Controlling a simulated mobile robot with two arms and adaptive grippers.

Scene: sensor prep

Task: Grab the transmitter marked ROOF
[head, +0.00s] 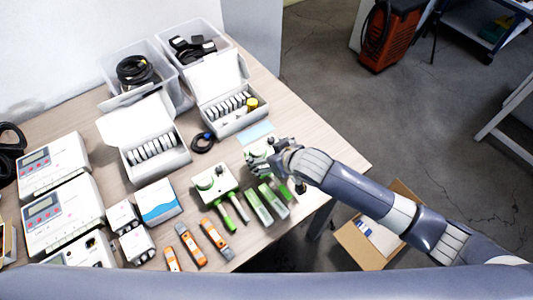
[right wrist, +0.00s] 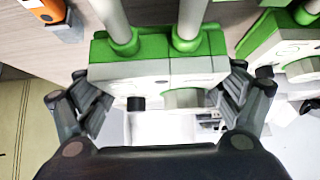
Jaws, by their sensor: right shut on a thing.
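My right gripper (head: 268,158) reaches in from the right over the table's right part. In the right wrist view, its two fingers (right wrist: 165,100) close on both sides of a white and green transmitter (right wrist: 155,70) with two thick pale rods. In the head view this transmitter is mostly hidden by the hand. A second white and green transmitter (head: 212,183) with green-tipped rods lies to its left in the head view. It seems to be the similar unit at the right wrist view's right edge (right wrist: 285,45). I cannot read a ROOF mark on either. My left gripper is out of view.
Green handheld devices (head: 265,205) and orange testers (head: 201,243) lie near the table's front edge. Open white boxes (head: 157,139), clear bins (head: 137,72) and white meters (head: 60,212) fill the back and left. A cardboard box (head: 370,250) is on the floor at right.

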